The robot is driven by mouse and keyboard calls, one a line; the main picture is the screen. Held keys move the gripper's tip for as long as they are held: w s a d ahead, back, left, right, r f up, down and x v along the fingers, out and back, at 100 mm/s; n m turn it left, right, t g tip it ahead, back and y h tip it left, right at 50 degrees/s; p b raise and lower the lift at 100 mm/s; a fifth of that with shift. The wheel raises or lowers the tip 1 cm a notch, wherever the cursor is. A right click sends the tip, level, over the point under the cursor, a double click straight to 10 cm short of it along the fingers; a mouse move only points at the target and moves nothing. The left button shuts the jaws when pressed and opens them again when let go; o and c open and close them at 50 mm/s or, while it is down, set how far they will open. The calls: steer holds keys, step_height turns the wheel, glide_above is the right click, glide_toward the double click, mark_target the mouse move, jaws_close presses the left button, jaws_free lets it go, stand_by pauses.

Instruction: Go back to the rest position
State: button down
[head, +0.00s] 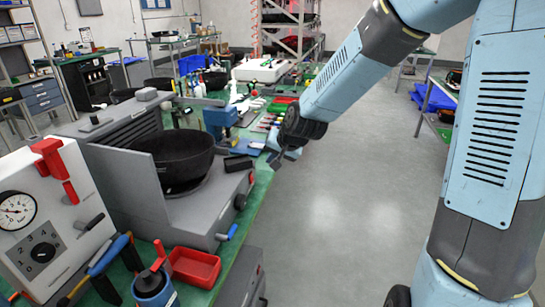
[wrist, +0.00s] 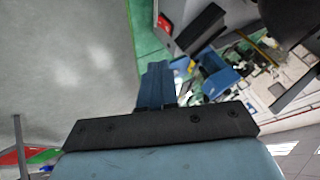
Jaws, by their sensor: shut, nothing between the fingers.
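My gripper (head: 280,160) hangs at the end of my blue-and-black arm in the head view, just beyond the right edge of the green workbench. It is small and dark there. In the wrist view my gripper (wrist: 157,72) shows as blue fingers close together, shut with nothing held. The floor lies to the left of the fingers and the bench to the right.
The green bench (head: 262,185) carries a grey machine with a black bowl (head: 172,160), a gauge panel (head: 50,225), a red tray (head: 195,267) and a blue vise (head: 220,118). Open grey floor (head: 350,190) lies right of the bench. A shelf (head: 440,120) stands at the right.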

steer(key=shift+s+r, duration=0.15)
steer(key=shift+r, duration=0.05)
steer(key=shift+d, duration=0.1)
steer(key=s+d+r+h, duration=0.1)
steer(key=s+d+r, duration=0.4)
steer(key=s+d, duration=0.2)
steer(key=s+d+r+n+h, duration=0.1)
steer(key=s+d+r, duration=0.4)
steer(key=s, duration=0.6)
steer(key=s+d+r+n+g+h, duration=0.1)
steer(key=s+d+r+h, duration=0.1)
steer(key=s+d+r, duration=0.4)
steer(key=s+d, duration=0.2)
steer(key=s, duration=0.1)
steer(key=shift+d, duration=0.3)
